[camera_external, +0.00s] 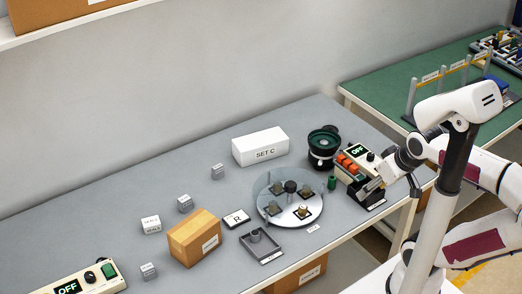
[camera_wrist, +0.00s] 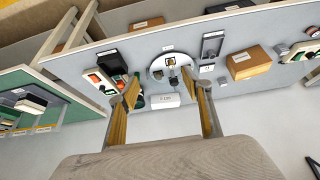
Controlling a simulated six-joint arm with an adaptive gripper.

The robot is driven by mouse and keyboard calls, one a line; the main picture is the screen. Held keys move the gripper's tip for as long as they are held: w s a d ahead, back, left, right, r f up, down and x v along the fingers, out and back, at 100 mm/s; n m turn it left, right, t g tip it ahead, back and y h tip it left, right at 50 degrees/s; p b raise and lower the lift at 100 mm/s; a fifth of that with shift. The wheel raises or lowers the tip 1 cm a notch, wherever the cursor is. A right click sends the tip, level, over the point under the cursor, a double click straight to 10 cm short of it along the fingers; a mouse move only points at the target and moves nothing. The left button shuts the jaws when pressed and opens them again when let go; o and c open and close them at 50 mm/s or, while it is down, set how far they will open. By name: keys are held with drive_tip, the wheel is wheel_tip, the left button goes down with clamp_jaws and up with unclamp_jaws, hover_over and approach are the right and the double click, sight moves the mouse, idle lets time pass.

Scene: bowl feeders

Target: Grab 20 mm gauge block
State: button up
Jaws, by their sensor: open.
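Several small grey cube-shaped blocks stand on the grey bench in the external view: one at the back (camera_external: 217,171), one in the middle (camera_external: 184,203) and one near the front (camera_external: 148,269). Their markings are too small to read, so I cannot tell which is the 20 mm gauge block. My gripper (camera_external: 374,187) is at the right end of the bench, near the device with the OFF display, well away from these blocks. In the wrist view my gripper (camera_wrist: 165,92) has its two fingers wide apart, with nothing held between them.
A round glass-topped disc (camera_external: 291,218) carries several small parts. The white SET C box (camera_external: 260,147), black-green bowl (camera_external: 323,147), OFF device (camera_external: 358,165), grey tray (camera_external: 262,246), cardboard box (camera_external: 194,238) and white labelled block (camera_external: 151,224) stand around. Bare bench lies at the back left.

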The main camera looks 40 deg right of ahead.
drive_tip(key=shift+w, duration=0.1)
drive_tip(key=t, duration=0.8)
hover_over(217, 172)
drive_tip(key=s, duration=0.4)
wheel_tip(217, 172, down, 18)
drive_tip(key=shift+w+d, duration=0.2)
drive_tip(key=shift+d, duration=0.05)
drive_tip(key=shift+f, duration=2.8)
drive_tip(key=shift+f, duration=0.15)
